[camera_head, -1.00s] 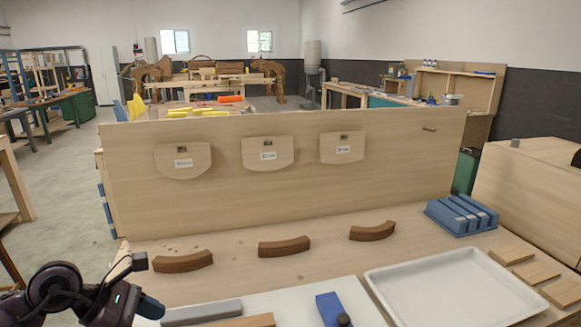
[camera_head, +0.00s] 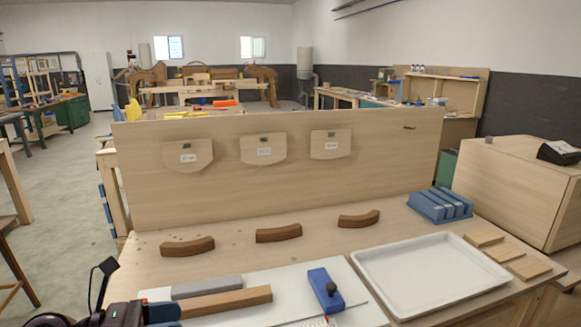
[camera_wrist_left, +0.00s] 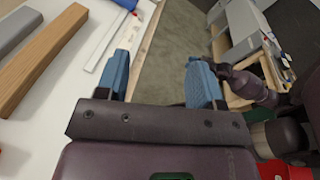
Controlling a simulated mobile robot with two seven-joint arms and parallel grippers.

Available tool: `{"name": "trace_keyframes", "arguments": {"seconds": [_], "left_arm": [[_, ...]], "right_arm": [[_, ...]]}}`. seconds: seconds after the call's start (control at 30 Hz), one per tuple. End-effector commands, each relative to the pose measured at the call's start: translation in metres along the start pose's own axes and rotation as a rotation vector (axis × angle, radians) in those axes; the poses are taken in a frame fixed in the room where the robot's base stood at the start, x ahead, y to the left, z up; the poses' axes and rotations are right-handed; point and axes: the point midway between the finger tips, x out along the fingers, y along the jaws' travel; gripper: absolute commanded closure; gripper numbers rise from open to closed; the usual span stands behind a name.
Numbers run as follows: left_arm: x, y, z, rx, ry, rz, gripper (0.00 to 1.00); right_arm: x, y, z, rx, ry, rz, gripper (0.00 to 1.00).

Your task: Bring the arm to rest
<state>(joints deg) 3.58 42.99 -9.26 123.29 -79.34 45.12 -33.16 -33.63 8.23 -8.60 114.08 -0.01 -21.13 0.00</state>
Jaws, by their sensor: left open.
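My left gripper (camera_wrist_left: 158,80) shows in the left wrist view with its two blue fingers apart and nothing between them. Below it are a white board's edge and the floor. In the head view my left arm shows only at the bottom left corner, with a blue finger (camera_head: 163,313) beside the white board (camera_head: 265,308). My right gripper is not in the head view.
On the bench lie a grey bar (camera_head: 207,287), a wooden bar (camera_head: 226,301), a blue tool (camera_head: 326,290), several curved brown pieces (camera_head: 278,233), a white tray (camera_head: 425,272), a blue holder (camera_head: 440,205) and wooden blocks (camera_head: 506,253). An upright panel (camera_head: 290,185) stands behind.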

Motion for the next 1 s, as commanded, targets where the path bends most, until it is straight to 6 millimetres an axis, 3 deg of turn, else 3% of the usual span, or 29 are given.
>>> {"name": "trace_keyframes", "arguments": {"seconds": [0.27, 0.47, 0.57, 0.77, 1.0], "left_arm": [[-0.015, -0.003, 0.034, -0.461, -0.538, 0.074, 0.39], [-0.048, 0.015, 0.032, -0.834, -0.889, 0.171, 0.39], [-0.067, 0.026, 0.019, -1.027, -1.052, 0.236, 0.39], [-0.102, 0.041, -0.03, -1.425, -1.351, 0.395, 0.39], [-0.129, 0.03, -0.116, -1.905, -1.644, 0.658, 0.39]], "right_arm": [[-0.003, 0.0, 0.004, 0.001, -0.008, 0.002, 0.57], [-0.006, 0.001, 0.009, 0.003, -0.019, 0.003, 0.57], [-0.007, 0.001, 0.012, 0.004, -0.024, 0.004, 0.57], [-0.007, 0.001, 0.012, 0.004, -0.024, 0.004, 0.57], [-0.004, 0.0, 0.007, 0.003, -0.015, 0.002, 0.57]]}}
